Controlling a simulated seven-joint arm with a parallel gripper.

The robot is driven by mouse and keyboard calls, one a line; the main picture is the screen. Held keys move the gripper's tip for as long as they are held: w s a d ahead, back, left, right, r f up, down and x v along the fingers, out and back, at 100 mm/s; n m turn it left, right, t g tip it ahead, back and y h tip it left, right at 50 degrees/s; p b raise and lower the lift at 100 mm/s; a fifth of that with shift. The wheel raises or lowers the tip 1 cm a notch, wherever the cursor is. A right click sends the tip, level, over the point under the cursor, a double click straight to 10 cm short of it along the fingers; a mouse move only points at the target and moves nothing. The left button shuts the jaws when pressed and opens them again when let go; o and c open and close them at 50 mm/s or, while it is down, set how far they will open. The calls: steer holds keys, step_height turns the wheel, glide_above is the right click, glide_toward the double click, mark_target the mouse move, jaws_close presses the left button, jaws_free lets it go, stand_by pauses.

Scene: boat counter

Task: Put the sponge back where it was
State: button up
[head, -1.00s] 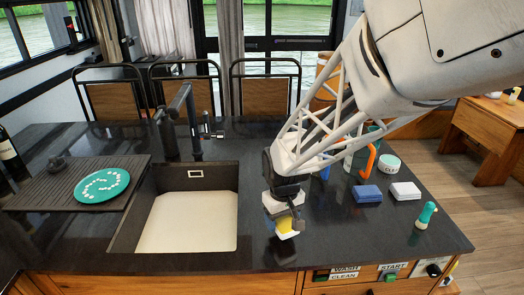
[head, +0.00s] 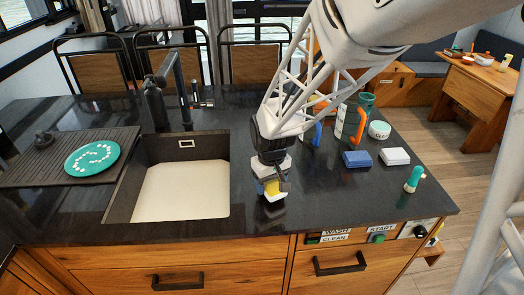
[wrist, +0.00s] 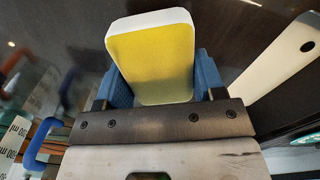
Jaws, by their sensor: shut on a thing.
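The yellow sponge with a white edge (wrist: 152,62) is held between the blue finger pads of my gripper (wrist: 160,88) in the wrist view. In the head view, my gripper (head: 272,182) is shut on the sponge (head: 274,188) low over the dark counter, just right of the sink (head: 181,190). Its fingers and the wrist partly hide the sponge there. I cannot tell whether the sponge touches the counter.
A blue block (head: 357,159) and a white block (head: 394,156) lie to the right on the counter. A teal-topped bottle (head: 414,179) stands near the right edge. A teal plate (head: 92,158) lies left on the ribbed board.

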steer(key=shift+f, duration=0.85)
steer(key=shift+f, duration=0.15)
steer(key=o, duration=1)
steer(key=shift+c, duration=0.2)
step_height(320, 180, up, 12)
steer(key=shift+r, duration=0.15)
